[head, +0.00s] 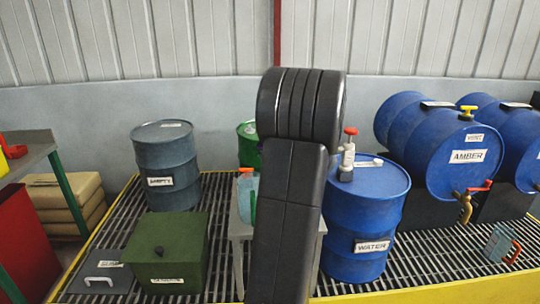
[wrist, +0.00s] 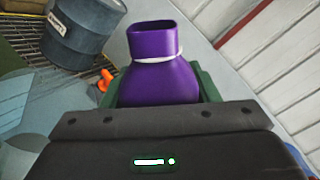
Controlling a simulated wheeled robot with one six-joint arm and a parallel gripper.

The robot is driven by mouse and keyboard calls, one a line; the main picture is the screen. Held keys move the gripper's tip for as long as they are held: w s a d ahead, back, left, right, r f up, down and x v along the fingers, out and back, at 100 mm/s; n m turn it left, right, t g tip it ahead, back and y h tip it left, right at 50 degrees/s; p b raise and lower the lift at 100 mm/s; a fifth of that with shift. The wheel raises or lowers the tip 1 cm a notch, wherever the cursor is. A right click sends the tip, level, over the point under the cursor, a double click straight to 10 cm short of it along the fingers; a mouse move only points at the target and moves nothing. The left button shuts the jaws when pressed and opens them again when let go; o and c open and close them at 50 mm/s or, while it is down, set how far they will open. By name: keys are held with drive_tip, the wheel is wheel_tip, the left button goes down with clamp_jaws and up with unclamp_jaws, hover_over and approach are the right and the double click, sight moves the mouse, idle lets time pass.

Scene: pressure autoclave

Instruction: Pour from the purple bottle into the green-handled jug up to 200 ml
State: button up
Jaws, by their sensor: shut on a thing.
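The purple bottle (wrist: 158,82) is in my gripper (wrist: 158,98) in the wrist view. Its mouth is uncapped, with a white ring round the neck. Dark green pieces flank the bottle, and its lower part is hidden behind my gripper's black body. The room looks rolled in this view, so I cannot tell the bottle's exact tilt. In the head view my black arm hides the gripper and the purple bottle. A pale blue-green vessel with an orange top (head: 245,190) stands on a small grey table, partly behind my arm. A green strip shows beside it, possibly the green-handled jug's handle; I cannot tell.
The blue WATER drum (head: 362,220) stands right of my arm. The AMBER drum (head: 450,150) lies on a stand. The EMPTY drum (head: 166,165) and a green box (head: 168,252) are at left.

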drive_tip(key=shift+w+d+f+n+b, duration=0.1)
drive_tip(key=shift+f+n+b, duration=0.2)
drive_tip(key=shift+n+b, duration=1.1)
drive_tip(key=shift+d+f+n+b, duration=0.1)
drive_tip(key=shift+f+n+b, duration=0.3)
drive_tip(key=shift+b, duration=1.75)
drive_tip(key=shift+r, duration=0.2)
drive_tip(key=shift+f+n+b, duration=0.4)
drive_tip(key=shift+n+b, duration=0.7)
drive_tip(key=shift+b, duration=1)
idle(2.1)
